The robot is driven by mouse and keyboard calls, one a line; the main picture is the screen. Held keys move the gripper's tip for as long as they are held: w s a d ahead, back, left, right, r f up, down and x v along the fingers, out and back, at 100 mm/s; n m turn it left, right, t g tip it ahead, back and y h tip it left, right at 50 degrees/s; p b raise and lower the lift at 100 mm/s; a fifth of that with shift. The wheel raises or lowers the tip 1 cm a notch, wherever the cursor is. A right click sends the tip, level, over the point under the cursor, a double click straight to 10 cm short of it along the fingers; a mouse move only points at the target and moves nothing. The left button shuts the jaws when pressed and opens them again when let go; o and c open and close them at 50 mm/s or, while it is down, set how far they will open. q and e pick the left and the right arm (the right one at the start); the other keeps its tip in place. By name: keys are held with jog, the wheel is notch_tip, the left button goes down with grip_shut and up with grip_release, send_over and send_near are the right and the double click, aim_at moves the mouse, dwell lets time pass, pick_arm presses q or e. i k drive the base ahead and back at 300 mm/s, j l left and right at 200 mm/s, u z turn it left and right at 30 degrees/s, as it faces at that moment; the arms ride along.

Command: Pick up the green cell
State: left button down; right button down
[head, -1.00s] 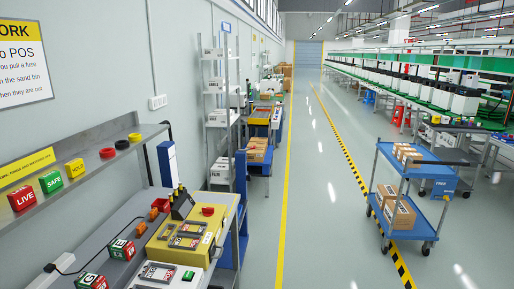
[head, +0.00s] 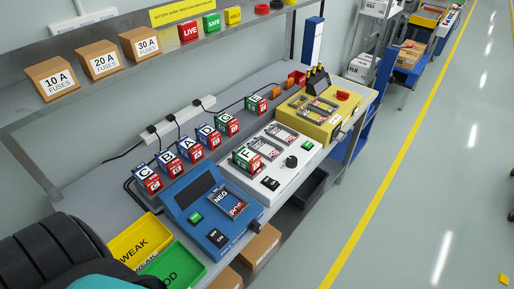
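Lettered cube cells stand on the grey bench. Cells C (head: 147,179), B (head: 169,163), A (head: 188,149) and D (head: 208,136) show blue, white and red faces in a slanting row. Two cells show green and red faces: one (head: 227,123) at the row's far end, another (head: 256,105) farther back near the yellow device. Cell F (head: 246,157), green and white with some red, sits on the white device (head: 275,173). Which one is the green cell I cannot tell for certain. Neither gripper is in view; a dark ribbed part of mine fills the lower left.
A blue tester (head: 183,192) stands in front, beside yellow (head: 139,243) and green (head: 172,267) bins. A yellow device (head: 322,128) stands at the far end. The shelf above holds fuse boxes (head: 54,79) and a green SAFE cube (head: 212,23). Open floor lies right.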

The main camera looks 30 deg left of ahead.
aim_at(247, 160)
jog(key=i+u, duration=0.1)
jog(key=u, duration=0.3)
jog(key=i+u, duration=0.15)
jog(key=u, duration=0.25)
jog(key=i+u, duration=0.1)
jog(key=u, duration=0.3)
jog(key=i+u, duration=0.1)
jog(key=u, duration=0.3)
